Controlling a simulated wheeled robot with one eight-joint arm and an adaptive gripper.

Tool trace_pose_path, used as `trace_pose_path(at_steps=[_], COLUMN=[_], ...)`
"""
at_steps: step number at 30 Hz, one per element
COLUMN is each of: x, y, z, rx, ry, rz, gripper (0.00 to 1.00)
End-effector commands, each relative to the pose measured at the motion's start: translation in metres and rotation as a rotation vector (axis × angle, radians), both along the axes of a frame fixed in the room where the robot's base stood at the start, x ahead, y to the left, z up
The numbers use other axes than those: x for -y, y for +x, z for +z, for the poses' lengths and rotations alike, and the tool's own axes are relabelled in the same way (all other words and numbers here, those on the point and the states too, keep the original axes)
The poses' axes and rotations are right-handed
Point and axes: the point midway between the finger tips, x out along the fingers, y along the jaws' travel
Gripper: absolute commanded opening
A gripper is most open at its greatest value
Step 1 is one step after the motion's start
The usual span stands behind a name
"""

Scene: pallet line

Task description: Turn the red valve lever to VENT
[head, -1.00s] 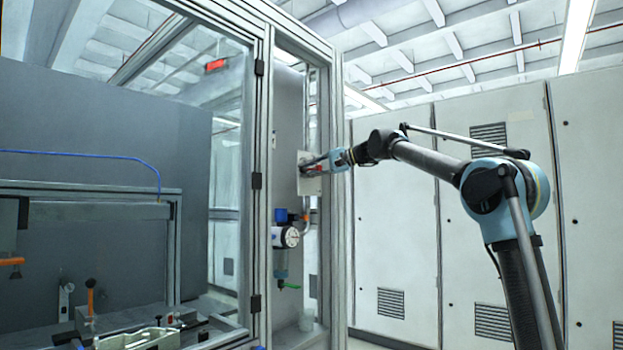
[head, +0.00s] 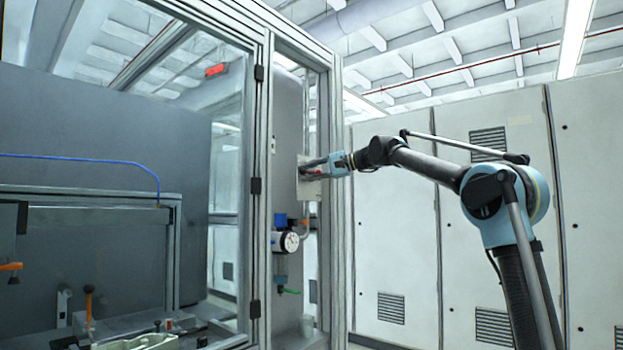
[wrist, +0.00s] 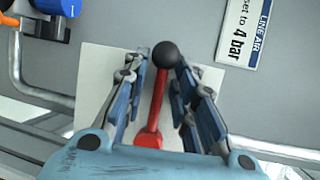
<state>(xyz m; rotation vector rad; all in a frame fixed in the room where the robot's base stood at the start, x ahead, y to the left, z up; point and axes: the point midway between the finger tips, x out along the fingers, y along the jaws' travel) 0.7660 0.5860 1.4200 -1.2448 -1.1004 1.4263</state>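The red valve lever (wrist: 156,105) has a black ball knob (wrist: 166,55) and rises from a red hub in front of a pale plate (wrist: 97,75). In the wrist view it leans slightly right of upright. My gripper (wrist: 160,68) is open, with one finger on each side of the lever. The gap is wider on the left; whether the right finger touches the lever I cannot tell. In the head view my gripper (head: 315,164) is at the plate inside the narrow cabinet bay and largely hides the lever. No VENT marking is readable.
A "set to 4 bar" label (wrist: 243,32) is at upper right in the wrist view. A blue knob (wrist: 57,6) and a metal pipe (wrist: 40,92) are at left. Below the plate hangs a gauge (head: 290,242). The bay's frame post (head: 338,200) stands close to my arm.

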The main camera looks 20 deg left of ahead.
Motion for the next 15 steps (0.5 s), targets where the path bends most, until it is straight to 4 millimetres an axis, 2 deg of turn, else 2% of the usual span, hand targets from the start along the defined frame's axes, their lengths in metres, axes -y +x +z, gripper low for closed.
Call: trace_pose_path(at_steps=[10,15], x=[0.004,0.022], y=[0.005,0.007], z=[0.0,0.003], rx=[0.0,0.0], ry=[0.001,0.001], rz=[-0.008,-0.01], gripper=[0.28,0.28])
